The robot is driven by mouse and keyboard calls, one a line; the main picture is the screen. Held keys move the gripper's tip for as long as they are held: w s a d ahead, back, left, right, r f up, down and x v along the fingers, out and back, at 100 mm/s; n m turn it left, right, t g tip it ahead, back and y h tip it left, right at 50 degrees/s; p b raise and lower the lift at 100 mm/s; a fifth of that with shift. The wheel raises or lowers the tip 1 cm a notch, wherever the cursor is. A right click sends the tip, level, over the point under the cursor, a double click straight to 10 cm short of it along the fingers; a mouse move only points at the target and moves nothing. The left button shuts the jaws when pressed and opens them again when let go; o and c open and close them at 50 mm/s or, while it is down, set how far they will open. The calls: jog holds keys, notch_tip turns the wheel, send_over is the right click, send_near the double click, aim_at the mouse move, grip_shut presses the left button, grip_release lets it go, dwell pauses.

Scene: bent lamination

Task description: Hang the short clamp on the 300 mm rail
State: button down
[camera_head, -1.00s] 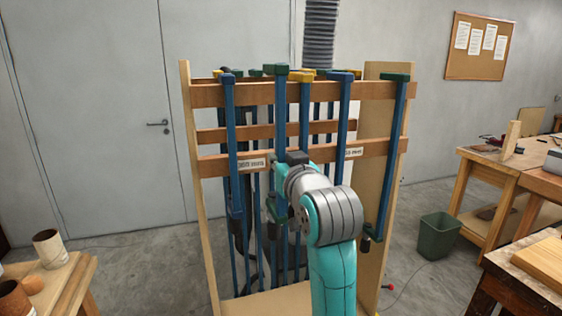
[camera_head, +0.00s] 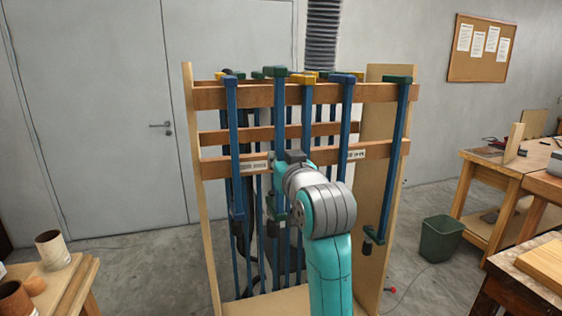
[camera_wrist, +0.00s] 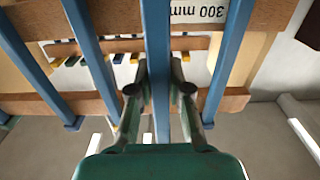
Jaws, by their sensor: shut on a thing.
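My gripper (camera_wrist: 161,78) is shut on the blue bar of a clamp (camera_wrist: 159,35) with a finger on each side of it. A green part (camera_wrist: 160,164) fills the bottom of the wrist view. In the head view this clamp seems to be the one with the green top head (camera_head: 281,71), upright at the rack's front; my arm hides part of its bar. Its head is at the top front rail (camera_head: 260,95); I cannot tell whether it rests on it. A label reading 300 mm (camera_wrist: 197,12) shows upside down beside the bar, and in the head view (camera_head: 255,165).
Other blue-barred clamps hang close on both sides, one to the left (camera_head: 233,150) and one to the right (camera_head: 346,115). A longer one (camera_head: 395,150) hangs by the right post. A second label (camera_head: 356,154) is on the lower rail. A green bin (camera_head: 440,238) stands at right.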

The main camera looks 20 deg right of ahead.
jog(key=shift+w+r, duration=0.1)
jog(key=shift+w, duration=2.95)
